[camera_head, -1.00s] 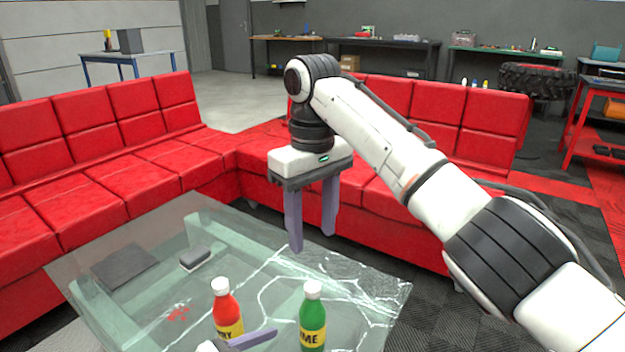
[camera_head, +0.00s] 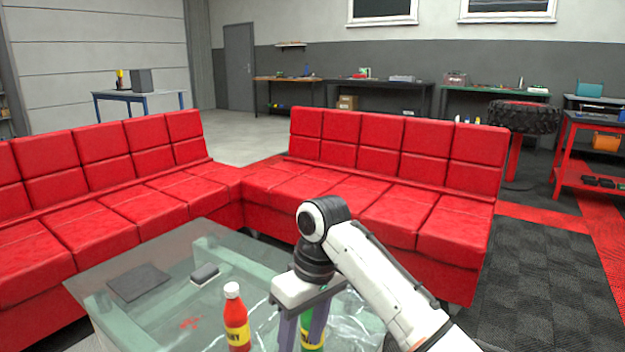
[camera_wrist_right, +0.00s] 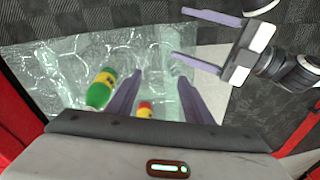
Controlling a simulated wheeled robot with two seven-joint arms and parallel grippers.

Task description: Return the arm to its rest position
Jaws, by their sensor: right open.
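My right gripper (camera_head: 302,335) hangs fingers-down over the glass table (camera_head: 215,240) in the head view. It is open, with nothing between its fingers; it also shows in the right wrist view (camera_wrist_right: 158,85). The green bottle (camera_head: 313,338) is partly hidden behind its fingers in the head view. In the right wrist view the green bottle (camera_wrist_right: 98,93) is outside the left finger. My left gripper (camera_wrist_right: 190,38) is open and empty at upper right there.
A dark flat pad (camera_head: 139,282) and a small dark block (camera_head: 205,273) lie on the table's left part. Red sofas (camera_head: 375,190) enclose the table behind and at left. Open dark floor (camera_head: 540,265) lies at right. Workbenches line the far wall.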

